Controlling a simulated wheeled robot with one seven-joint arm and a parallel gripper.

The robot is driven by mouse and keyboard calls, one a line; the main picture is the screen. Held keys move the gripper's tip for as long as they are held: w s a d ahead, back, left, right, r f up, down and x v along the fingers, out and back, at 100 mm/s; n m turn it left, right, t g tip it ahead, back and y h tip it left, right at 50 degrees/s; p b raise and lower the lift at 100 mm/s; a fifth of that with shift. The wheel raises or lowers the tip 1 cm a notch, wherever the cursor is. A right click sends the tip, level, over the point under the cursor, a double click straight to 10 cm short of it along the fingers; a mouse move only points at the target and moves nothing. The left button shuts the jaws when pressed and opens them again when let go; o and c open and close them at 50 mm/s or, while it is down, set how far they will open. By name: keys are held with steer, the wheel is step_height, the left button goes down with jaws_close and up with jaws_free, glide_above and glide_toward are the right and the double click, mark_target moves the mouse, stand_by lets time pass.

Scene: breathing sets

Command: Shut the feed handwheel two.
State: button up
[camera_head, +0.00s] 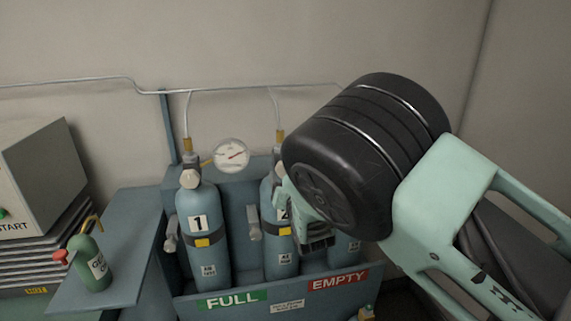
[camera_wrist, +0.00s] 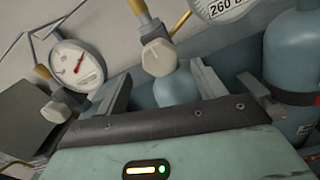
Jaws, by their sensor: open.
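Cylinder two (camera_head: 281,240) is a blue bottle in the rack, marked 2, partly hidden by my gripper and wrist. Its feed handwheel (camera_wrist: 158,57) is a beige knob under a brass fitting, central in the wrist view. In the head view its top is largely hidden behind my black wrist. My gripper (camera_head: 300,222) is in front of cylinder two's upper part. In the wrist view my gripper (camera_wrist: 160,72) is open, with one finger on each side of the knob. I see no clear contact; the depth between them is hard to tell.
Cylinder one (camera_head: 202,255) with its own beige knob (camera_head: 190,178) stands left. A round gauge (camera_head: 231,155) is between them. A third cylinder (camera_head: 344,250) is mostly hidden at right. The rack's front panel (camera_head: 283,285) reads FULL and EMPTY. A green bottle (camera_head: 92,264) stands left.

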mark_target(284, 178)
steer(key=shift+p+x, duration=1.05)
steer(key=shift+x, duration=1.9)
steer(key=shift+f, duration=0.1)
steer(key=c, duration=1)
